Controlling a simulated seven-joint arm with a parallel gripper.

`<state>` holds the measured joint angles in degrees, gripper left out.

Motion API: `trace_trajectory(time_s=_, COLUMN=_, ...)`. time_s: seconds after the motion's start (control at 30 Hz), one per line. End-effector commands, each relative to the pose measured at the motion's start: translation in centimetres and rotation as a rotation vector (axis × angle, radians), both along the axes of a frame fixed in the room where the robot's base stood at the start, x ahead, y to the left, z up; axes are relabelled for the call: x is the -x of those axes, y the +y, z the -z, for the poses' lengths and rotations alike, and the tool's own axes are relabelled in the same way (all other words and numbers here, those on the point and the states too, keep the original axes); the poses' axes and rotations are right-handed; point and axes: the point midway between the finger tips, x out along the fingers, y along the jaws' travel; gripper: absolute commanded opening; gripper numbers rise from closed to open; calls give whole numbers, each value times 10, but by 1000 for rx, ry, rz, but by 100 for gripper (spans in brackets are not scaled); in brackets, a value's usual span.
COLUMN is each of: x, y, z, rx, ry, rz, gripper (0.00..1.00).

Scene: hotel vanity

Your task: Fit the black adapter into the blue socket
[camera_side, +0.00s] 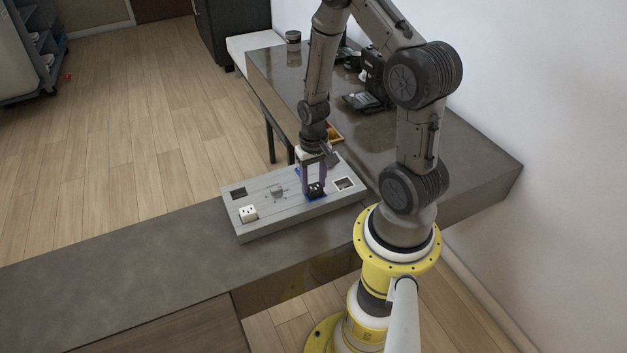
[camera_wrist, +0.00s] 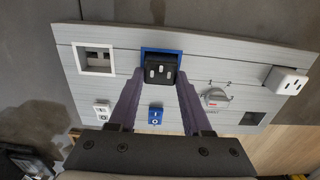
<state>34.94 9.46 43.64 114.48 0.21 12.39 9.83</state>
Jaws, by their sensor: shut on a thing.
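The black adapter (camera_wrist: 161,70) has pale slots on its top face and is between the fingers of my gripper (camera_wrist: 160,80), which is shut on it. In the side view my gripper (camera_side: 315,186) points down at the board, with the adapter (camera_side: 316,188) low between its fingers. The blue socket (camera_wrist: 147,51) is a blue-rimmed opening at the far edge of the board in the wrist view. The adapter overlaps it and hides most of its opening. I cannot tell how deep the adapter sits in it. A little blue rim (camera_side: 317,198) shows below the adapter in the side view.
The grey board (camera_side: 290,214) lies on the dark counter (camera_side: 140,250). It also carries a white-rimmed socket (camera_wrist: 80,60), a dark socket (camera_wrist: 252,118), a white adapter (camera_wrist: 287,80), a grey knob (camera_wrist: 215,97), a blue switch (camera_wrist: 155,115) and a white outlet (camera_wrist: 102,109). The counter's left is clear.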

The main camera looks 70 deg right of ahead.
Motion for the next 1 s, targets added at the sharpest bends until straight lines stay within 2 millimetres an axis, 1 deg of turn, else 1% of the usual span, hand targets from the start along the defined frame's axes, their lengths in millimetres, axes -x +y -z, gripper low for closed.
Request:
trace_trajectory(time_s=0.07, x=0, y=0, z=0, rx=0, ry=0, rz=0, gripper=0)
trace_trajectory(time_s=0.1, x=0, y=0, z=0, rx=0, ry=0, rz=0, gripper=51)
trace_trajectory(time_s=0.17, x=0, y=0, z=0, rx=0, ry=0, rz=0, gripper=62)
trace_trajectory(time_s=0.2, x=0, y=0, z=0, rx=0, ry=0, rz=0, gripper=69)
trace_trajectory(time_s=0.3, x=0, y=0, z=0, rx=0, ry=0, rz=0, gripper=84)
trace_trajectory(time_s=0.57, x=0, y=0, z=0, rx=-1, ry=1, rz=0, gripper=84)
trace_trajectory(time_s=0.67, x=0, y=0, z=-4, rx=0, ry=0, rz=0, gripper=84)
trace_trajectory(time_s=0.77, x=-1, y=-1, z=-16, rx=2, ry=-4, rz=0, gripper=84)
trace_trajectory(time_s=0.87, x=-1, y=-1, z=-34, rx=4, ry=-5, rz=0, gripper=84)
trace_trajectory(time_s=1.0, x=-1, y=-1, z=-65, rx=5, ry=-6, rz=0, gripper=84)
